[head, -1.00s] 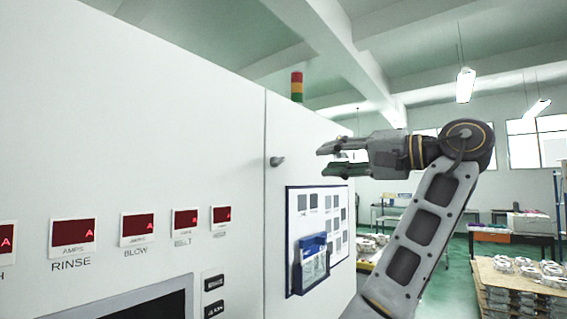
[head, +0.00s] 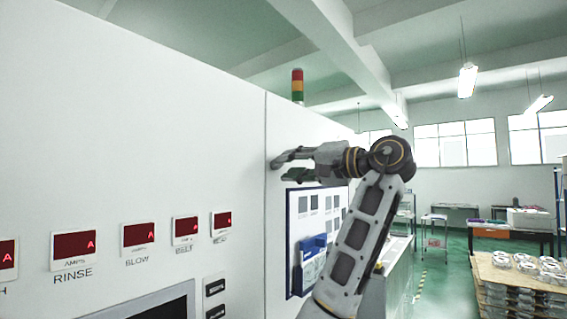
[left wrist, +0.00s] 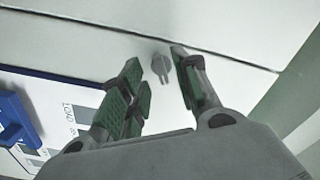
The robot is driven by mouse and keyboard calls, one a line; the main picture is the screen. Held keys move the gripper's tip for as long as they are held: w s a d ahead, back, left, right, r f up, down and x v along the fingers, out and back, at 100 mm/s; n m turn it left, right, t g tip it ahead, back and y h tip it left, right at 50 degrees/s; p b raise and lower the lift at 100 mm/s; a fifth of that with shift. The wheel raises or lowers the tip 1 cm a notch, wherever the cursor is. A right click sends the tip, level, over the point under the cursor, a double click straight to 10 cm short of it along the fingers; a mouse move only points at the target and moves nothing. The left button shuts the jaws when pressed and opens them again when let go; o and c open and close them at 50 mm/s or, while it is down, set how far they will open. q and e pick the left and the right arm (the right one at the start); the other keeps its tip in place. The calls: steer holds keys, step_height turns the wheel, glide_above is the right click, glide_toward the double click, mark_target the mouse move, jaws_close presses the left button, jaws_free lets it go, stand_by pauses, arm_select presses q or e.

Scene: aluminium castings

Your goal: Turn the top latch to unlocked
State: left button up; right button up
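The top latch (left wrist: 161,67) is a small grey turn-knob on the white cabinet door, near the panel seam. In the left wrist view it shows between the two fingertips of my left gripper (left wrist: 155,62), with a gap visible on both sides. My left gripper (head: 281,169) is open and empty, with green-padded fingers pointing at the door. In the head view its fingertips reach the latch's place and largely cover it. How far the fingertips are from the door is hard to tell. My right gripper is in neither view.
A blue-framed notice board (head: 290,235) with a blue document holder (head: 308,262) hangs on the door below the latch. Red displays (head: 74,244) line the panel at left. A stack light (head: 297,86) stands on top. A pallet of castings (head: 515,275) is far right.

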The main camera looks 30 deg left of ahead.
mark_target(278, 165)
arm_select(q)
steer(key=shift+w+a, duration=0.1)
steer(key=shift+a, duration=1.25)
jaws_close()
